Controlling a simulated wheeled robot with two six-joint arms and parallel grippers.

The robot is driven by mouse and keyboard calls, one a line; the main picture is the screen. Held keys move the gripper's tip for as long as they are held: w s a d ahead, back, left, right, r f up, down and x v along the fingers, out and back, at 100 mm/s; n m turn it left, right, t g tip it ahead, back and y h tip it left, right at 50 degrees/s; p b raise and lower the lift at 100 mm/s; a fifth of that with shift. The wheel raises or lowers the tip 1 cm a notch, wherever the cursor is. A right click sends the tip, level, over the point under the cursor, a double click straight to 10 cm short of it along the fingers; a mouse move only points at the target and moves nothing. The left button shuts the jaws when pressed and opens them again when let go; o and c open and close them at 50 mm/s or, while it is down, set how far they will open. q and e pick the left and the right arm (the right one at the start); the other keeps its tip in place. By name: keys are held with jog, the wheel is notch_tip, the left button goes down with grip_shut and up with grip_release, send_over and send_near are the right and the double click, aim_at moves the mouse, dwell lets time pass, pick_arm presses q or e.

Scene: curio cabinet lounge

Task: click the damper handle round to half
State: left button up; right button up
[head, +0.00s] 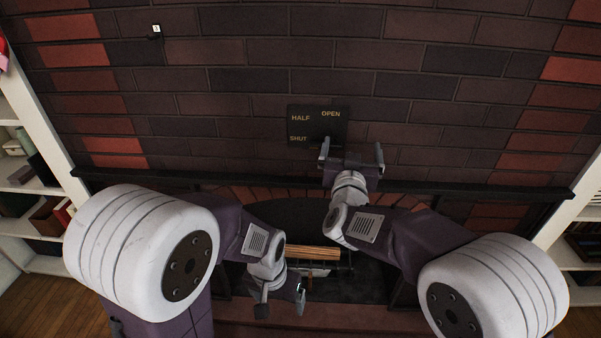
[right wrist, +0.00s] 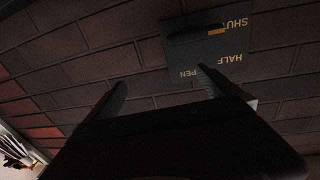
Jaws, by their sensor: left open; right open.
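The damper plate (head: 308,130) is a dark panel on the brick wall, lettered HALF, OPEN and SHUT in gold. In the right wrist view the plate (right wrist: 235,52) appears upside down. A dark bar-shaped damper handle (right wrist: 192,37) crosses it, and its orange end lies beside SHUT. In the head view I cannot make the handle out clearly. My right gripper (head: 352,152) is open and empty, just below and right of the plate. Its fingers (right wrist: 163,84) are apart from the handle; one covers part of OPEN. My left gripper (head: 281,302) is open and empty, low before the fireplace.
A dark mantel ledge (head: 447,187) runs across the wall below the plate. Under it is the fireplace opening with pale logs (head: 312,253). White bookshelves (head: 34,190) stand at both sides. A small wall fitting (head: 156,31) is at upper left. The wall around the plate is bare.

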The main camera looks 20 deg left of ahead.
jog(key=s+a+f+n+y, duration=0.1)
jog(key=s+a+f+y, duration=0.1)
jog(key=s+a+f, duration=0.25)
jog(key=shift+g, duration=0.3)
jog(key=x, duration=1)
jog(key=shift+w+a+r+b, duration=0.1)
jog(key=shift+a+r+b, duration=0.1)
jog(key=shift+r+b, duration=0.15)
pick_arm(q)
jog(key=shift+d+f, duration=0.25)
jog(key=shift+f, duration=0.7)
pick_arm(e)
jog(key=shift+c, duration=0.3)
jog(key=c, duration=1.2)
jog(key=shift+c, duration=0.2)
